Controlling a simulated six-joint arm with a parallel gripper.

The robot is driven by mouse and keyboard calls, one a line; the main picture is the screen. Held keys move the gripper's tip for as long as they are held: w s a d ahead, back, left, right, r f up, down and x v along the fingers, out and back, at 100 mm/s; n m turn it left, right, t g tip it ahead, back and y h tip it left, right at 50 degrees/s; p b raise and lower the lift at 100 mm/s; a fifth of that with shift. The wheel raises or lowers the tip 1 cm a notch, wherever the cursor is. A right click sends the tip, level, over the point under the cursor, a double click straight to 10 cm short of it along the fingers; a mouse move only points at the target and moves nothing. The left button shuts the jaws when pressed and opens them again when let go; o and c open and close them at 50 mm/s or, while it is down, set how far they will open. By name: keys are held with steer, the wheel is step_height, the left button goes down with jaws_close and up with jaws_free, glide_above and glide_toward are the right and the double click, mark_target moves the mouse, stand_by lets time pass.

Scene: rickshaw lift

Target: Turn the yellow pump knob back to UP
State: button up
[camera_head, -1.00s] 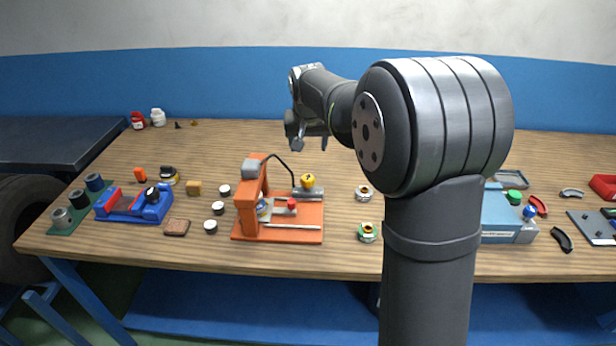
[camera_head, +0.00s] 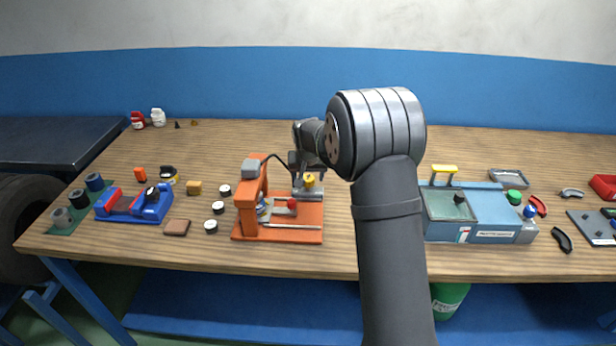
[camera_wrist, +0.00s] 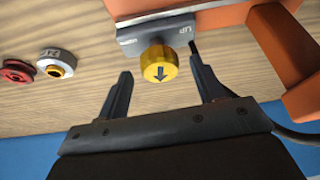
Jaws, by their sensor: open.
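The yellow pump knob (camera_wrist: 160,65) sits on a grey block (camera_wrist: 150,36) at the edge of the orange press (camera_wrist: 275,45). A dark arrow on the knob points down in the wrist view, and the "UP" lettering is on the block to the knob's right. My gripper (camera_wrist: 160,82) is open, with one finger on either side of the knob and the tips a little short of it or level with it. In the head view the knob (camera_head: 310,180) shows at the press's back right, with my gripper (camera_head: 305,175) right at it, partly hidden by my wrist.
An orange press base (camera_head: 285,236) carries a red-topped part (camera_head: 292,203). A blue-grey machine (camera_head: 480,222) stands to the right of my arm.

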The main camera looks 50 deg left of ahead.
steer(key=shift+w+a+f, duration=0.1)
steer(key=shift+a+f, duration=0.05)
steer(key=shift+f, duration=0.25)
steer(key=shift+c, duration=0.2)
steer(key=c, duration=0.9)
